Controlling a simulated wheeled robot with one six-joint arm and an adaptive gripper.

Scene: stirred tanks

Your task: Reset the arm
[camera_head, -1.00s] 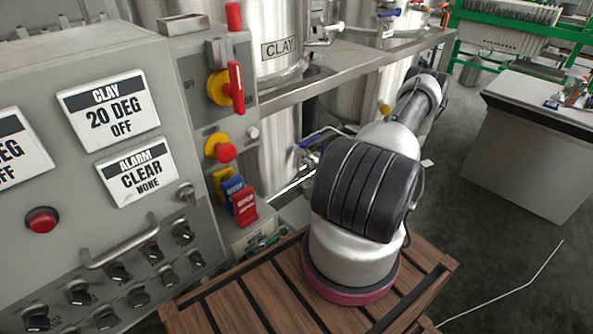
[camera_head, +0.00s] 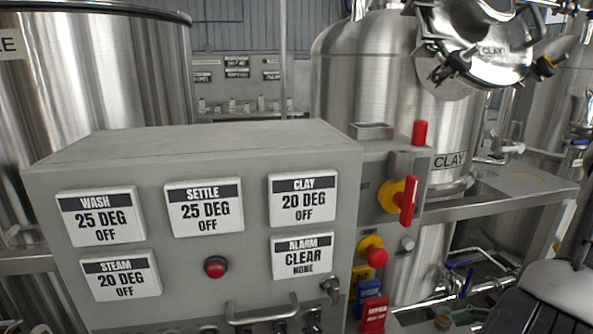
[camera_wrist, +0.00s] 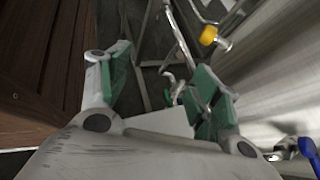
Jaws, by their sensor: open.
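In the wrist view my gripper (camera_wrist: 160,92) is open, with its two green-padded fingers apart and nothing between them. It points down past a brown wooden slatted surface (camera_wrist: 40,60) on the left and a steel tank wall (camera_wrist: 285,70) on the right. In the head view only a dark and light part of my arm (camera_head: 560,295) shows at the lower right edge. The gripper itself is outside the head view.
A grey control box (camera_head: 215,155) with several display plates fills the head view's lower middle. A steel tank (camera_head: 365,85) labelled CLAY stands behind it, beside a metal shelf (camera_head: 510,200). A yellow-capped pipe fitting (camera_wrist: 208,35) and a blue handle (camera_wrist: 309,148) are close to my gripper.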

